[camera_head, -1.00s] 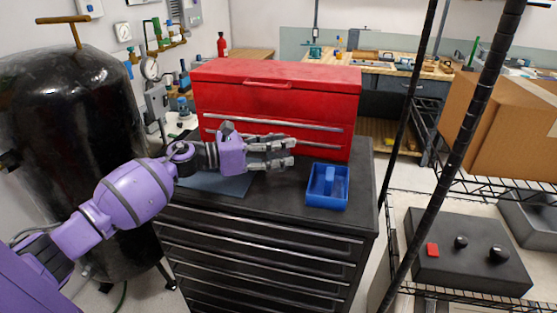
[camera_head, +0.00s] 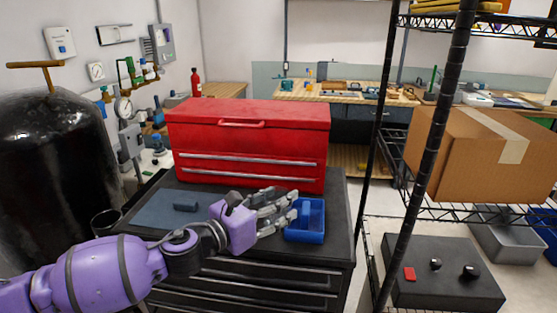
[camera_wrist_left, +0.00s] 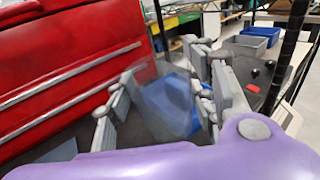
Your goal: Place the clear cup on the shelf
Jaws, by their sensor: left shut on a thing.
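My left gripper (camera_head: 283,208) is above the black tool cabinet, in front of the red toolbox and beside the blue tray. In the left wrist view, its fingers (camera_wrist_left: 160,105) are on both sides of a see-through clear cup (camera_wrist_left: 160,108), with the blue tray showing behind it. The gripper is shut on the cup. In the head view the cup is hard to make out among the fingers. The black wire shelf (camera_head: 400,207) stands at the right. My right gripper is not in view.
The blue tray (camera_head: 318,222) is on the cabinet (camera_head: 335,195), close to my fingers. The red toolbox (camera_head: 250,135) stands behind. A cardboard box (camera_head: 460,155) and a dark control box (camera_head: 430,285) are on the rack. A black rack post (camera_head: 420,185) stands at the front.

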